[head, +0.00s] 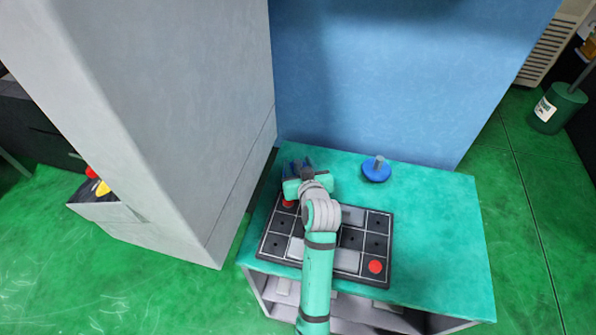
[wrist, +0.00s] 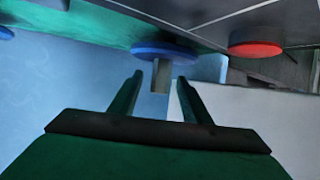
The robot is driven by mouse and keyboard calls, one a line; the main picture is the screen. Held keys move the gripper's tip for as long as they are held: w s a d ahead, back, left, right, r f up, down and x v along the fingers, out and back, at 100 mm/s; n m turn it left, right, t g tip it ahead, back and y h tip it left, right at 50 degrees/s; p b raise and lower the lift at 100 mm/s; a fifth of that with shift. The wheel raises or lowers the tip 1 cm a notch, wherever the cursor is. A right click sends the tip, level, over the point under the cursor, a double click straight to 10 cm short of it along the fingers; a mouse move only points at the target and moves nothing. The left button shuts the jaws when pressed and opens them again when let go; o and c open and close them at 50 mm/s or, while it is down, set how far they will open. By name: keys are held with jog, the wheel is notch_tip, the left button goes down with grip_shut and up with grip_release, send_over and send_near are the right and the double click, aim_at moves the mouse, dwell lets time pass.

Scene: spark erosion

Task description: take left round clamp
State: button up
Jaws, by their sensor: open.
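In the wrist view, the left round clamp is a blue disc (wrist: 165,50) with a short grey peg. The peg points toward my gripper (wrist: 160,80) and shows between its two fingertips. My gripper is open, with a finger on either side of the peg; I cannot tell whether they touch it. In the head view, my gripper (head: 298,167) is at the back left of the teal table, and my arm mostly hides this clamp. A second blue round clamp (head: 377,169) with an upright grey peg stands to the right on the table.
A dark compartment tray (head: 378,222) lies in front of the clamps, partly under my arm. It has a red disc (head: 375,267) at its front right; another red disc (wrist: 255,48) is near the clamp. A tall grey cabinet wall (head: 190,110) stands close on the left. The table's right side (head: 440,230) is clear.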

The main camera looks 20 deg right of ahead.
jog(key=shift+w+f, duration=0.1)
jog(key=shift+w, duration=0.15)
grip_shut()
jog(key=shift+r, duration=0.2)
